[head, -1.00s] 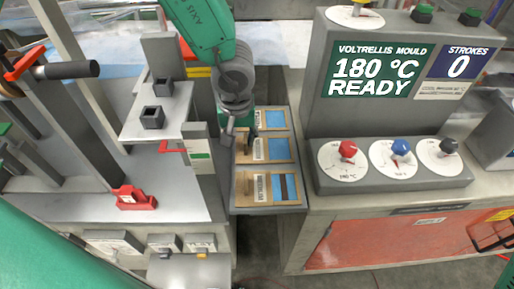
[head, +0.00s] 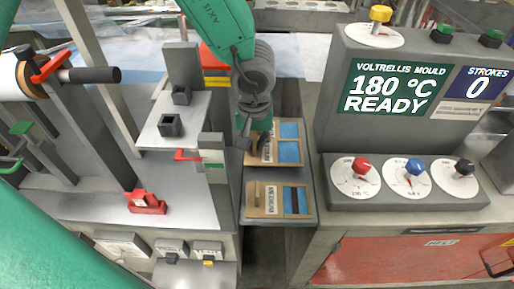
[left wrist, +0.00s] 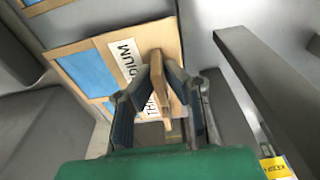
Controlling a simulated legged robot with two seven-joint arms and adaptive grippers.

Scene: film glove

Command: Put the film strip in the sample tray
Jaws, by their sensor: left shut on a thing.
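My left gripper (head: 256,136) reaches down over the tan cards on the narrow grey shelf (head: 280,174). In the left wrist view it (left wrist: 160,105) is shut on an upright tan handle (left wrist: 158,75) of a labelled tan card (left wrist: 110,50) with blue panels. In the head view this seems to be the middle card (head: 288,152), close to the rear card (head: 289,130); the gripper hides their left parts. The front card (head: 279,200) has a blue and dark panel and its own handle. I cannot tell which piece is the film strip or the sample tray.
A grey console (head: 400,185) with red, blue and black knobs stands right of the shelf; its display (head: 388,87) reads 180 °C READY. A metal bench (head: 185,205) with a red block (head: 146,203) and a raised platform (head: 172,120) stands left.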

